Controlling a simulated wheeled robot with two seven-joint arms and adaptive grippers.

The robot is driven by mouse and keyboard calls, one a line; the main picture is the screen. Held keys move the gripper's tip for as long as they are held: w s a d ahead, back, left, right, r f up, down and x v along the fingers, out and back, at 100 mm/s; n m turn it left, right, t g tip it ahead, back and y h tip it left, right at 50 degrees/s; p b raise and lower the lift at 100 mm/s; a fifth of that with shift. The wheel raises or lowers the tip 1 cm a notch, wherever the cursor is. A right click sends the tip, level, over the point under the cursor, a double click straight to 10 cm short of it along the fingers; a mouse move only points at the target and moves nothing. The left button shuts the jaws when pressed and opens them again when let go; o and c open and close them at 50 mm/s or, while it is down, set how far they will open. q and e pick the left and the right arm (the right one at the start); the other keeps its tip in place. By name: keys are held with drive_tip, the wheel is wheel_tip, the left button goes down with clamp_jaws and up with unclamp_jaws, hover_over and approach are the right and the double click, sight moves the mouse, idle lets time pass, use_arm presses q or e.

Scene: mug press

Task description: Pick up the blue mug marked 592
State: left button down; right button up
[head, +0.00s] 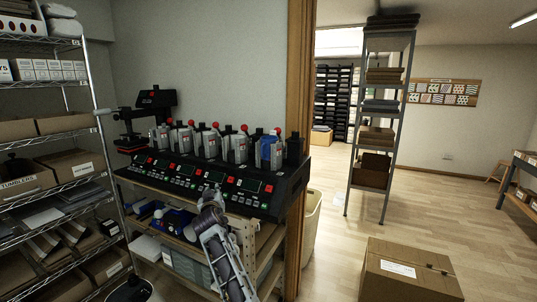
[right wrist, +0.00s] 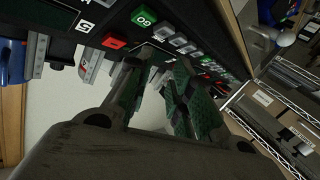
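A blue mug (head: 270,152) sits in the rightmost clamp station of the mug press (head: 200,176); a grey clamp partly covers it. No number is readable on it. A blue shape at the left edge of the right wrist view (right wrist: 12,62) may be the same mug. My right gripper (head: 211,194) is in front of the press panel, below and left of the mug. In the right wrist view (right wrist: 156,80), its two green-padded fingers stand apart with nothing between them, close to the panel buttons. My left gripper is not in view.
Several clamp stations with red knobs line the press. Below it, a wooden shelf holds blue and white items (head: 178,222). A wire rack (head: 60,130) stands left, a door frame (head: 300,100) right. A cardboard box (head: 410,275) sits on the floor.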

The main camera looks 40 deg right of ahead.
drive_tip(key=s+d+r+m+g+h, duration=0.4)
drive_tip(key=s+d+r+m+h, duration=0.2)
drive_tip(key=s+d+r+m, duration=0.2)
drive_tip(key=s+d+r, duration=0.2)
drive_tip(key=s+r, duration=0.2)
drive_tip(key=r, duration=0.1)
drive_tip(key=shift+h, duration=0.3)
drive_tip(key=shift+r, duration=0.15)
